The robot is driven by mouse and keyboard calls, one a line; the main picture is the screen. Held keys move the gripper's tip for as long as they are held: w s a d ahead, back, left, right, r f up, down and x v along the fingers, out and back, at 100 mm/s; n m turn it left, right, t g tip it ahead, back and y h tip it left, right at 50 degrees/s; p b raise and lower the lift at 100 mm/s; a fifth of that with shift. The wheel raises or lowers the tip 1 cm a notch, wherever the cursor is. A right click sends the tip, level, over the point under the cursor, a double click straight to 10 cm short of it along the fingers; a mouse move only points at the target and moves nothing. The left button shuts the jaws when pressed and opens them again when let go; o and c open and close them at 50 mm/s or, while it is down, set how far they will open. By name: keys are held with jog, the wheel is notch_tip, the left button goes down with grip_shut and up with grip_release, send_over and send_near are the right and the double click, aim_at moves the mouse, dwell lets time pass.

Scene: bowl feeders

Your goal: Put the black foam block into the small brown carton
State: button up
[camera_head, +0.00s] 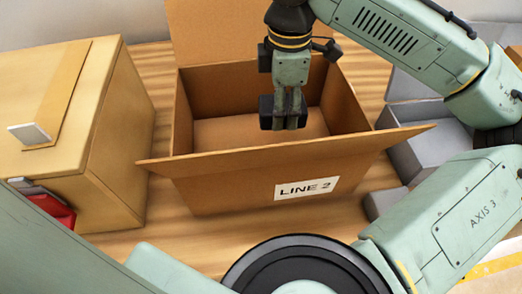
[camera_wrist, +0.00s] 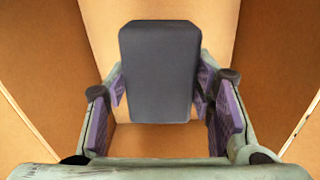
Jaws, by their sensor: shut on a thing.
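The small brown carton (camera_head: 228,176) stands open on the wooden surface, with flaps spread and a "LINE 2" label on its front. My gripper (camera_head: 291,122) is over the carton's opening in the head view, pointing down. It is shut on the black foam block (camera_head: 267,112). In the wrist view the dark block (camera_wrist: 160,72) sits between the two purple-padded fingers of my gripper (camera_wrist: 160,95). The carton's brown inner walls and floor (camera_wrist: 245,100) show around and beyond the block. The block's exact height above the carton floor is hard to tell.
A closed tan box (camera_head: 120,115) with a tape strip stands to the left of the carton. A red object (camera_head: 52,209) is at the lower left. Grey bins (camera_head: 430,135) stand to the right. The carton's rear flap (camera_head: 215,30) stands upright.

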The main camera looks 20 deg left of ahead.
jog(key=shift+s+f+n, duration=0.2)
jog(key=shift+f+n, duration=0.2)
notch_tip(320, 180, down, 10)
jog(key=shift+r+p, duration=0.1)
jog(key=shift+p, duration=0.5)
jog(key=shift+f, duration=0.2)
jog(key=o, duration=1)
notch_tip(320, 180, up, 12)
jog(key=shift+r+b, duration=0.2)
jog(key=shift+b, duration=0.6)
